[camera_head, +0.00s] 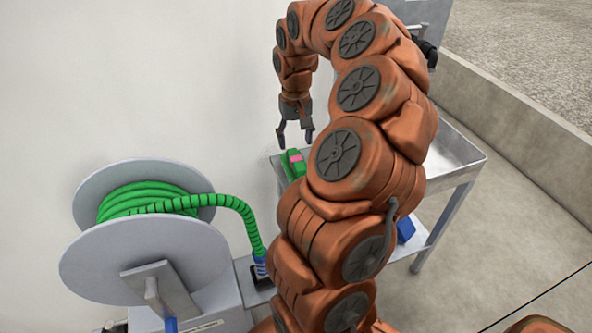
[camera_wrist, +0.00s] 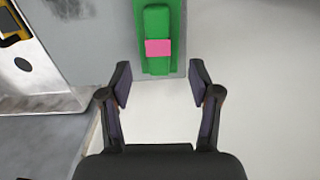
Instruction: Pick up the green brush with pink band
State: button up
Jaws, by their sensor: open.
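The green brush (camera_head: 290,166) with a pink band lies on the top tray of a grey metal cart, near its left end and partly hidden behind my arm. In the wrist view the green brush (camera_wrist: 155,22) runs upright at the top centre, with its pink band (camera_wrist: 158,47) across it. My gripper (camera_head: 294,140) is above the brush, pointing down. In the wrist view my gripper (camera_wrist: 157,75) is open and empty, its two fingertips apart to either side below the brush's near end. I see no contact with the brush.
The cart's top tray (camera_head: 455,150) has a raised rim, with a blue object (camera_head: 405,229) on the level below. A reel of green hose (camera_head: 150,215) stands at the left. A yellow object (camera_wrist: 12,25) shows at the wrist view's top left. A plain wall is behind.

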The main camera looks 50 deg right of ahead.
aim_at(296, 159)
jog(key=shift+d+f+p, duration=0.1)
jog(key=shift+f+p, duration=0.9)
jog(key=shift+f, duration=2.8)
jog(key=shift+c, duration=0.2)
grip_shut()
